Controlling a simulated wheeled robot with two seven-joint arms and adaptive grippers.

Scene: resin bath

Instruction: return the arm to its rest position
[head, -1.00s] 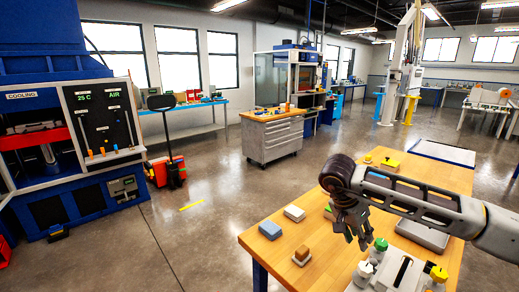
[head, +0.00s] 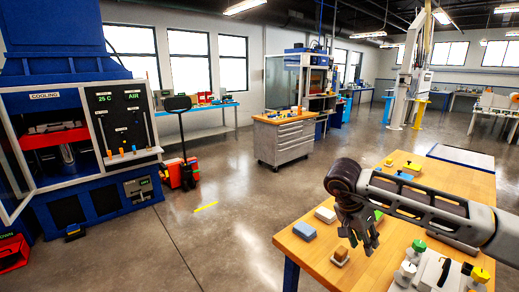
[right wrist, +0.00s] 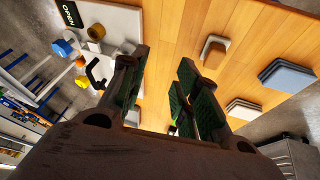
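My right arm comes in from the right edge of the head view, over the wooden table (head: 300,255). Table top shows in the gap. My left gripper and arm are in neither view.
Blue-topped (head: 304,231), white (head: 325,214) and brown-topped (head: 341,255) blocks lie near the table's left edge. A white fixture with coloured caps (head: 430,272) stands at the front right. The floor left of the table is open, up to the blue cooling machine (head: 95,205).

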